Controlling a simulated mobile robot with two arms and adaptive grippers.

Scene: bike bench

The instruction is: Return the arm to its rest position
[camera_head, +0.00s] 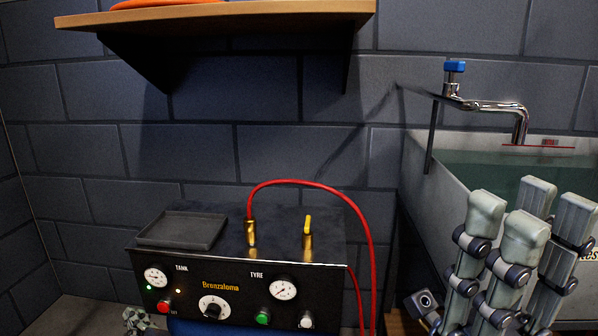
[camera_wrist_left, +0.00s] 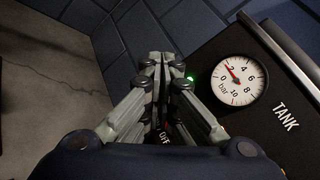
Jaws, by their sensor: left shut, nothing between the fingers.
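My left gripper (camera_wrist_left: 161,60) is shut and empty in the left wrist view, its grey fingers close together in front of the panel with the tank gauge (camera_wrist_left: 241,79). In the head view only the tips of my left gripper (camera_head: 137,320) show, low at the bottom left in front of the black compressor box (camera_head: 205,255). My right gripper (camera_head: 530,225) stands at the lower right with its grey fingertips pointing up and spread apart. Nothing shows between them.
Behind my right gripper is a sink (camera_head: 432,180) with a tap (camera_head: 490,105). A wooden shelf (camera_head: 215,16) overhangs from the brick wall.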

